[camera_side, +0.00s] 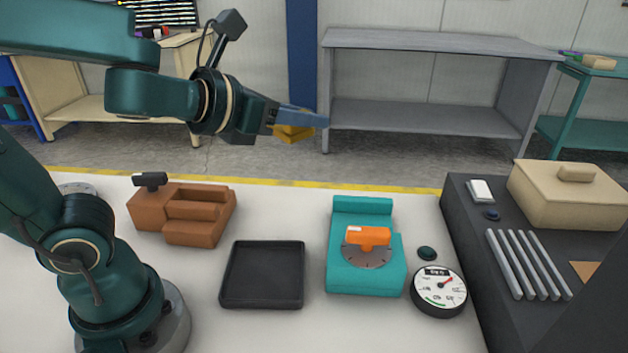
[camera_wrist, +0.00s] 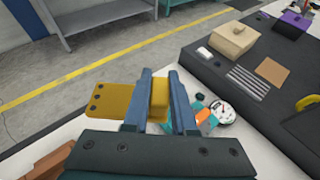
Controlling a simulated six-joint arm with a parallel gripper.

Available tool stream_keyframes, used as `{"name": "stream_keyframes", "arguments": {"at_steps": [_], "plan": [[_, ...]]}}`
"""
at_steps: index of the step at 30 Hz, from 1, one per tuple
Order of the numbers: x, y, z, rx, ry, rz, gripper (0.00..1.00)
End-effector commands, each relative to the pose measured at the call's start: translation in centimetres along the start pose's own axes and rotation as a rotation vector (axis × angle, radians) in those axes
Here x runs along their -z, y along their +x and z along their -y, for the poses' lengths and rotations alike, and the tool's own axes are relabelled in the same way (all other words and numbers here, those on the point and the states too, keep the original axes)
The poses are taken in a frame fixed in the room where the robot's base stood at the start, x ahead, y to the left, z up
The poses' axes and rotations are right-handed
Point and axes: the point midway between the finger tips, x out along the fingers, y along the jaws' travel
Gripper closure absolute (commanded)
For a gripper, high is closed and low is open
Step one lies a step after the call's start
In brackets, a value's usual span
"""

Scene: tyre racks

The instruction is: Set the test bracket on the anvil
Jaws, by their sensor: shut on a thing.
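The test bracket is a yellow angled piece (camera_side: 293,132), held high above the table in the side view. In the wrist view the bracket (camera_wrist: 110,99) has a flat plate with holes reaching left and an upright part between the fingers. My gripper (camera_side: 318,121) is shut on that part, and its blue fingers (camera_wrist: 160,74) show on both sides of it. A teal fixture (camera_side: 365,278) with an orange block (camera_side: 368,236) and a grey toothed dial stands on the table, below and right of the gripper. A brown vise-like block (camera_side: 196,228) stands at left. I cannot tell which part is the anvil.
A black tray (camera_side: 262,303) lies empty between the brown block and the teal fixture. A round gauge (camera_side: 439,291) and a dark green knob (camera_side: 427,253) are right of the fixture. A dark bench (camera_side: 466,215) at right holds a beige box (camera_side: 575,199) and grey bars (camera_side: 525,265).

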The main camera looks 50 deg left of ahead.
Motion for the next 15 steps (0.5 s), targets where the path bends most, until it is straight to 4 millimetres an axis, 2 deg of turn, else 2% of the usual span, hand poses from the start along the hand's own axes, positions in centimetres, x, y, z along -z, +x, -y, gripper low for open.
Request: {"name": "stream_keyframes", "arguments": {"at_steps": [4,8,10,15], "plan": [[-1.6,-0.3,-0.3,-0.098,-0.05,0.0,1.0],[-2.0,-0.2,-2.0,-0.242,-0.121,-0.014,1.0],[-1.6,0.7,-3.4,-0.34,-0.16,-0.026,1.0],[0.0,3.4,-5.4,-0.475,-0.204,-0.028,1.0]]}}
